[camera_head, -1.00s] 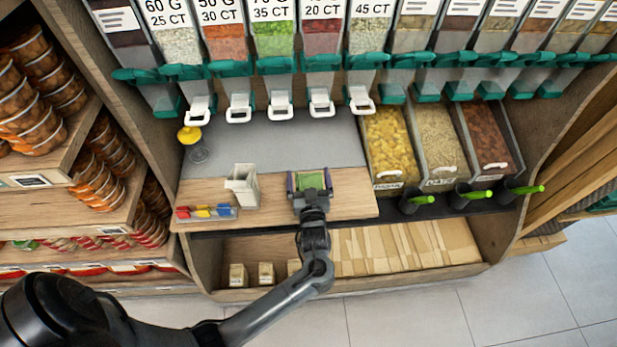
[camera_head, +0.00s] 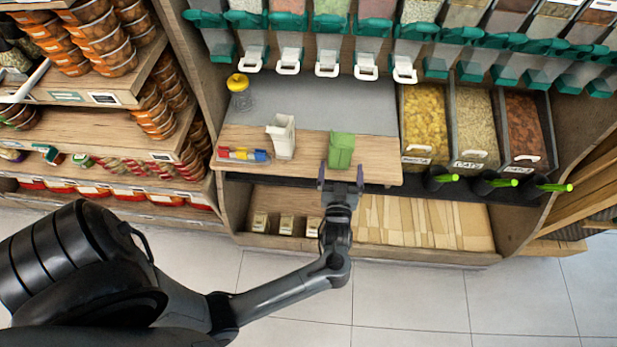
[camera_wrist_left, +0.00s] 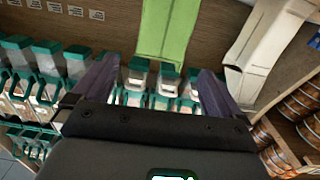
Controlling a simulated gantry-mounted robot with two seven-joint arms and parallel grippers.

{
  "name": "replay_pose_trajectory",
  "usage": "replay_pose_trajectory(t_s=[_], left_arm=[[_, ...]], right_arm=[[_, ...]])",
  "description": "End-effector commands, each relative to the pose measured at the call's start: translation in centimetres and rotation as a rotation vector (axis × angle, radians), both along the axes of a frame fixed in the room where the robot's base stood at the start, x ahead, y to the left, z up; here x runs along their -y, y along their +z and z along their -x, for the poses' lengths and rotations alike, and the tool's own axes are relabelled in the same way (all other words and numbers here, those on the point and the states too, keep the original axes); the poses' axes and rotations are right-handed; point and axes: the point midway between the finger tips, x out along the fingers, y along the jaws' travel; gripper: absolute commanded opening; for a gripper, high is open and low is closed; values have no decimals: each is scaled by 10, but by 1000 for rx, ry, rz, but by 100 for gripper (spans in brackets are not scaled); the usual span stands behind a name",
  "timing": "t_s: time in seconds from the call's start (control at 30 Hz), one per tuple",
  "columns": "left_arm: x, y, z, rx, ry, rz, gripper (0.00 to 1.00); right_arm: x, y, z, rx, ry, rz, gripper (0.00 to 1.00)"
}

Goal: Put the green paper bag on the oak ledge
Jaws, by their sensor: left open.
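The green paper bag (camera_head: 341,150) stands upright on the oak ledge (camera_head: 305,148), near its front edge. My left gripper (camera_head: 341,179) is open and empty just in front of the bag, with its two purple fingers apart from it. In the left wrist view the green bag (camera_wrist_left: 167,32) shows beyond the open fingers, and nothing is between the fingertips (camera_wrist_left: 155,78). My right gripper is in neither view.
A white paper bag (camera_head: 282,137) stands left of the green one. A small tray with coloured items (camera_head: 242,154) and a yellow-topped jar (camera_head: 239,90) are farther left. Bulk bins (camera_head: 425,125) stand right of the ledge. Dispensers hang above.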

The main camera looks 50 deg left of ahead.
Motion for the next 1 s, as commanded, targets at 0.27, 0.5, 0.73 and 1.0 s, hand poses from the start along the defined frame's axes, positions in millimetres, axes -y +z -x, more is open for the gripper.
replay_pose_trajectory(t_s=[0.27, 0.5, 0.73, 1.0], left_arm=[[3, -26, 7, -164, -194, 219, 100], [43, -35, 60, -535, -530, 408, 100], [69, -23, 152, -950, -746, 403, 100], [69, -7, 218, -1216, -810, 340, 100]], right_arm=[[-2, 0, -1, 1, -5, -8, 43], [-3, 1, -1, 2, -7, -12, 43], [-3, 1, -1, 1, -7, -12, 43], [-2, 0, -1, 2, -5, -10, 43]])
